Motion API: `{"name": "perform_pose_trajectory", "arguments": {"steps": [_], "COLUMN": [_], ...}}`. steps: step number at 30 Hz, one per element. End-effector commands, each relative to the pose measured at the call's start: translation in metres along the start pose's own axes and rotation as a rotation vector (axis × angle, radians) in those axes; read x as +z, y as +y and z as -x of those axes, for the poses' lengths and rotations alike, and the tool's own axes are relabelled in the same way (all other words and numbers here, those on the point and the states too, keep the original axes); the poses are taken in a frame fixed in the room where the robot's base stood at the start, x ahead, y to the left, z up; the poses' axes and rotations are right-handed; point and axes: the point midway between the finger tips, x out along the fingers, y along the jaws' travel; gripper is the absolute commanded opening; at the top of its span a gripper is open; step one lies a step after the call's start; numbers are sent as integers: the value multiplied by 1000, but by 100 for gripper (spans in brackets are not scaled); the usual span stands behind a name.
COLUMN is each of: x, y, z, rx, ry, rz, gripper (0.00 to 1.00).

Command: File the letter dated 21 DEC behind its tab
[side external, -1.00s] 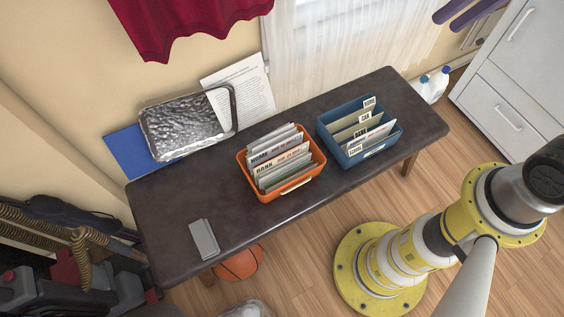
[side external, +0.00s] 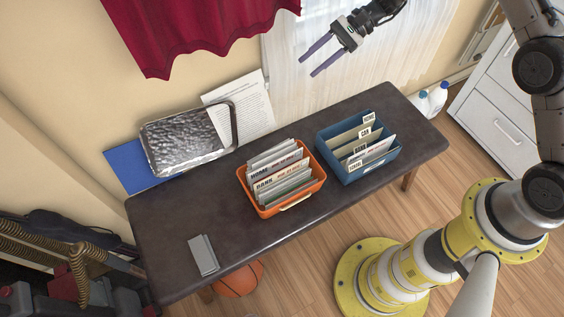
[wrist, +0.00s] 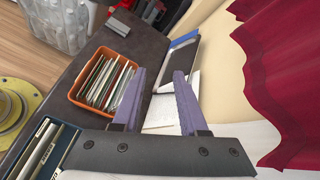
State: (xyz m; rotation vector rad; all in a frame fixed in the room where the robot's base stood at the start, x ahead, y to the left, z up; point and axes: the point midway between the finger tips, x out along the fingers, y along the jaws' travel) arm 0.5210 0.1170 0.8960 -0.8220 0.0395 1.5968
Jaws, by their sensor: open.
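An orange tote (side external: 318,188) stands near the middle of the dark bench and holds several upright letters (side external: 275,170). Printed headings such as HOME and BANK show on them; their dates are too small to read, so I cannot tell which is 21 DEC. To its right a blue tote (side external: 366,174) holds several tabbed dividers (side external: 364,135), with tabs reading HOME, CAR, BANK and one at the front. My gripper (side external: 314,61) is open and empty, high above the bench's back edge. The wrist view shows the orange tote (wrist: 131,64) beyond the fingers and part of the blue tote (wrist: 37,128).
The dark bench (side external: 190,222) is mostly clear at its left front, apart from a grey flat object (side external: 203,255). A crumpled metal tray (side external: 188,140), a printed sheet (side external: 246,104) and a blue board (side external: 130,160) lean at the back. A red curtain (side external: 200,35) hangs behind.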

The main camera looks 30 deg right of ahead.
Motion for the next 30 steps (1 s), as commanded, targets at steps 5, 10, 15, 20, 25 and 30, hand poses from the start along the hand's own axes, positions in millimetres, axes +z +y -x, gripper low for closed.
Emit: {"name": "perform_pose_trajectory", "arguments": {"steps": [5,10,15,20,25,30], "x": [-77,-132,-158,-164,-160,-155], "y": [43,101,158,181,182,180], "z": [-47,-89,-118,-130,-153,-185], "rx": [-28,-30,-2,11,13,13], "ry": [-73,-119,-150,-163,-164,-164], "rz": [-184,-335,-444,-488,-492,-489], "gripper": [42,42,42,42,42,42]}}
